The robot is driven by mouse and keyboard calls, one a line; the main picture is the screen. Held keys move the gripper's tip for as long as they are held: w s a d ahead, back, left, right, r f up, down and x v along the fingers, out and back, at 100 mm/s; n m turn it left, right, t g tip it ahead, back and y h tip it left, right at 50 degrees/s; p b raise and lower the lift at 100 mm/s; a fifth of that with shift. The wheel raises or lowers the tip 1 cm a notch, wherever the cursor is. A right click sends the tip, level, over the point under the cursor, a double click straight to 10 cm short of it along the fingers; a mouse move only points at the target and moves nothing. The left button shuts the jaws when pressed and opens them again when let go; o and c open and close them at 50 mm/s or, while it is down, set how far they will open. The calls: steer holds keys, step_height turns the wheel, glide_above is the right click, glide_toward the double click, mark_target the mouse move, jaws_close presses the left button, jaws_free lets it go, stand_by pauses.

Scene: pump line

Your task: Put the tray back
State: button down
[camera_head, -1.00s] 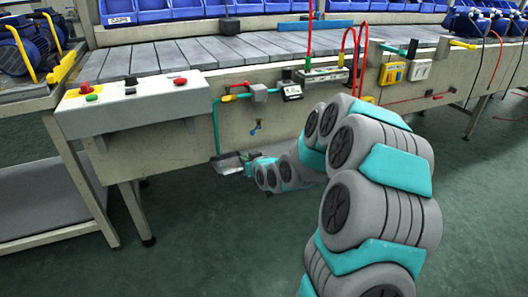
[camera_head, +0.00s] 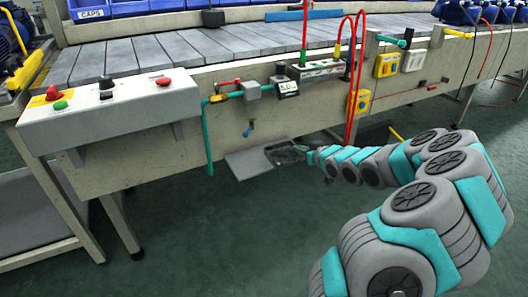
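The tray (camera_head: 246,165) is a flat grey plate low at the front of the workbench, just under its front panel. Its right part has a dark recess (camera_head: 282,153). Its far edge is hidden under the bench. My gripper (camera_head: 307,153) is at the right end of the tray, at about the same height, with the arm reaching in from the right. The fingers are small and dark, and I cannot tell whether they touch or hold the tray.
A control box (camera_head: 115,110) juts out at left. The green floor below is clear.

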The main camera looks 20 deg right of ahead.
mark_target(268, 148)
steer(key=w+a+b, duration=0.1)
steer(key=w+a, duration=0.1)
steer(key=w, duration=0.1)
steer(key=w+a, duration=0.2)
steer(key=w, duration=0.2)
steer(key=w+a+f+b, duration=0.1)
steer(key=w+a, duration=0.1)
steer(key=w, duration=0.2)
steer(key=shift+a+f+b, duration=0.1)
steer(key=shift+a+b, duration=0.2)
steer(key=shift+b, duration=0.05)
steer(key=shift+f+b, duration=0.3)
steer(key=shift+f, duration=1.45)
steer(key=shift+f, duration=0.1)
steer(key=c, duration=1)
jaws_free()
steer(key=shift+c, duration=0.2)
